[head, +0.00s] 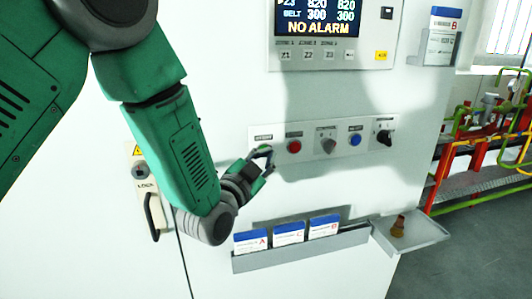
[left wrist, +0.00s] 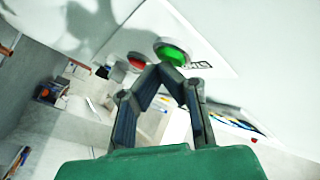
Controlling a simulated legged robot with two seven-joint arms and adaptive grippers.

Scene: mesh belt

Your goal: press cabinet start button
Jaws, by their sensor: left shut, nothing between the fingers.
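The white cabinet (head: 300,205) carries a row of controls on a light strip. My left gripper (head: 266,152) is at the left end of this strip and covers the control there in the head view. In the left wrist view a green button (left wrist: 173,51) shows just beyond the shut fingertips of this gripper (left wrist: 163,68). I cannot tell whether the tips touch it. A red button (head: 294,146) is just right of the gripper, and it also shows in the left wrist view (left wrist: 136,62). My right gripper is not in view.
A grey selector (head: 326,146), a blue button (head: 355,140) and a black knob (head: 385,137) continue the row. Below, a rack (head: 300,252) holds cards, and a small tray (head: 420,236) with a brown object juts out. The display (head: 317,22) reads NO ALARM.

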